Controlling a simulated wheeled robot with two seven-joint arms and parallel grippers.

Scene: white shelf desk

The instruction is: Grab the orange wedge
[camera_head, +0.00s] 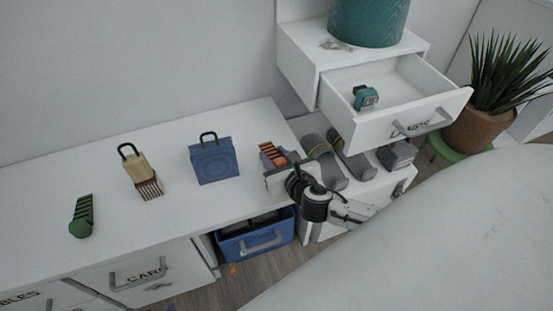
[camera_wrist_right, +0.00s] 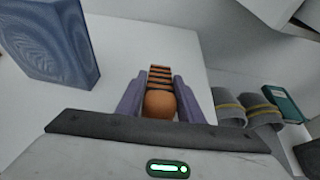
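The orange wedge (camera_head: 270,153) has a rounded orange end and dark stripes. It is at the right end of the low white desk, just right of the blue bag-shaped object. My right gripper (camera_head: 281,167) is at it. In the right wrist view the wedge (camera_wrist_right: 160,100) lies between the two purple fingers of my right gripper (camera_wrist_right: 159,88), its rounded end towards me. The fingers are close along both its sides; whether they touch it cannot be told. The wedge's underside is hidden. My left gripper is in no view.
The blue bag-shaped object (camera_head: 214,161), a tan brush-like object (camera_head: 142,174) and a green striped object (camera_head: 82,215) stand on the desk. Grey rolls (camera_head: 325,161) lie to the right. An open drawer (camera_head: 386,124) juts out above. A blue bin (camera_head: 257,239) is below.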

